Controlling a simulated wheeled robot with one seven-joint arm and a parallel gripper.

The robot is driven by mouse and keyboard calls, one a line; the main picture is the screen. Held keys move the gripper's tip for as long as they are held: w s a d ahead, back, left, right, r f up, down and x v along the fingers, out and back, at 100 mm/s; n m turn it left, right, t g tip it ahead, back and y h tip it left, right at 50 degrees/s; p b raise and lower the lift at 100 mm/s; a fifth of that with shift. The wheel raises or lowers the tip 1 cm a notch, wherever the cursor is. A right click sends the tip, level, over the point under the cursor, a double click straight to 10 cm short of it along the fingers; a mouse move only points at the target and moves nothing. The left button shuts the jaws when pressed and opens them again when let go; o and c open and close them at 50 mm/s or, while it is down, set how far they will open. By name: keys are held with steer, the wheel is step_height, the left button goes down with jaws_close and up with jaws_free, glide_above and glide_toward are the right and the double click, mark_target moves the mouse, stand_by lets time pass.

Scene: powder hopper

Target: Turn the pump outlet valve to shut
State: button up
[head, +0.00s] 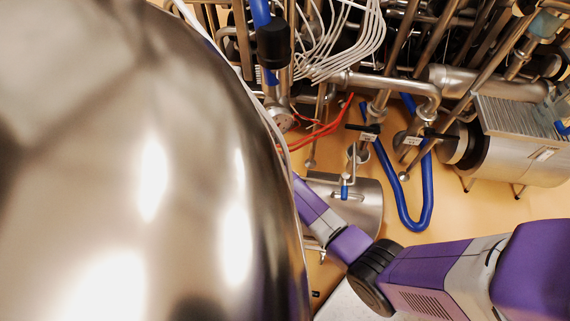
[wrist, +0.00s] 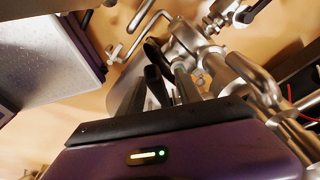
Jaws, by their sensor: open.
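In the wrist view, my gripper (wrist: 170,82) is open, its fingers pointing towards steel valve pipework (wrist: 190,42). A black lever handle (wrist: 153,52) lies close by the fingertips; I cannot tell whether it is between them or touching. In the head view, my gripper is hidden behind the big shiny vessel. Two valves with black handles and white labels show there, one at left (head: 367,133) and one at right (head: 412,140). The labels are too small to read, so I cannot tell which is the pump outlet valve.
The shiny vessel (head: 150,170) fills the left of the head view, close to my arm. A blue hose (head: 410,222) loops below the valves. A steel motor-like unit (head: 520,145) stands at right. Pipes crowd the back.

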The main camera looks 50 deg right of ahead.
steer(key=shift+d+r+y, duration=0.45)
steer(key=shift+r+y, duration=0.1)
steer(key=shift+y, duration=0.35)
step_height(320, 180, up, 8)
steer(key=shift+a+p, duration=0.15)
steer(key=shift+p, duration=0.5)
step_height(320, 180, up, 15)
steer(key=d+h+p, duration=0.1)
steer(key=h+p, duration=0.3)
steer(key=p, duration=0.1)
steer(key=shift+h, duration=0.3)
steer(key=shift+s+d+f, duration=0.1)
steer(key=shift+d, duration=0.05)
